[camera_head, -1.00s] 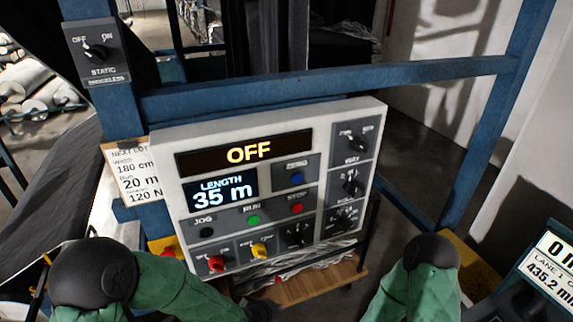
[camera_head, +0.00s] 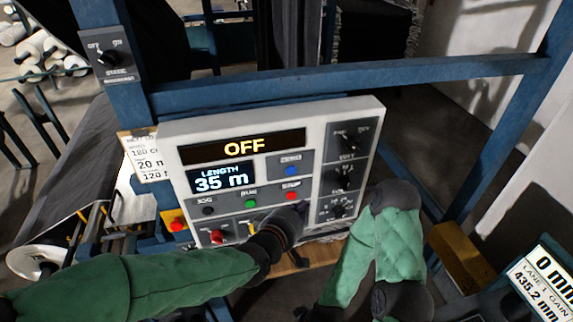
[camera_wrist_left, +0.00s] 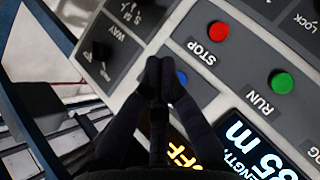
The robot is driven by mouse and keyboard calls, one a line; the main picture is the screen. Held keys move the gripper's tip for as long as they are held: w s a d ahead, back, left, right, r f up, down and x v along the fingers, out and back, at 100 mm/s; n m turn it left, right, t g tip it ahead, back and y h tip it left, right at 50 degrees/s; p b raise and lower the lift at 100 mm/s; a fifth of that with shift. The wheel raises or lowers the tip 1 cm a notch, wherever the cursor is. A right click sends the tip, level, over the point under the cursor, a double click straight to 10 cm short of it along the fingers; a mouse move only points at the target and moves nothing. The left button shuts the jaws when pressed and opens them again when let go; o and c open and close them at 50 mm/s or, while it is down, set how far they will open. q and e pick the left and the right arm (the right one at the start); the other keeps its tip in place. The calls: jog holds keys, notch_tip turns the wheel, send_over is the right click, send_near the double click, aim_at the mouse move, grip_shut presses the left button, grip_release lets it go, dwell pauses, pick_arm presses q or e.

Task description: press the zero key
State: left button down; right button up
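The zero key is a blue round button (camera_head: 291,170) under the ZERO label on the grey control panel (camera_head: 357,112). In the left wrist view the blue key (camera_wrist_left: 181,78) shows just beside my fingertips, partly hidden by them. My left gripper (camera_wrist_left: 160,66) has its dark fingers together, with nothing between them. In the head view my left gripper (camera_head: 296,212) is a dark blur in front of the panel's lower part, below the red stop button. The zero key is uncovered there, and I see no contact with it. My right gripper is not in view.
The red stop button (camera_head: 292,196) and green run button (camera_head: 251,204) sit below the zero key. Rotary knobs (camera_head: 341,178) line the panel's right side. The display reads OFF (camera_head: 245,147), with LENGTH 35 m (camera_head: 221,180) below. A blue frame bar (camera_head: 440,68) runs behind.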

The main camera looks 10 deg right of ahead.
aim_at(291, 171)
pick_arm(q)
jog(key=shift+r, duration=0.4)
jog(key=shift+w+a+b, duration=0.15)
jog(key=shift+w+b, duration=1.4)
jog(key=shift+w, duration=2.85)
jog(key=shift+w+f+b, duration=0.1)
jog(key=shift+w+b, duration=0.2)
jog(key=shift+b, duration=0.25)
jog(key=shift+w, duration=0.1)
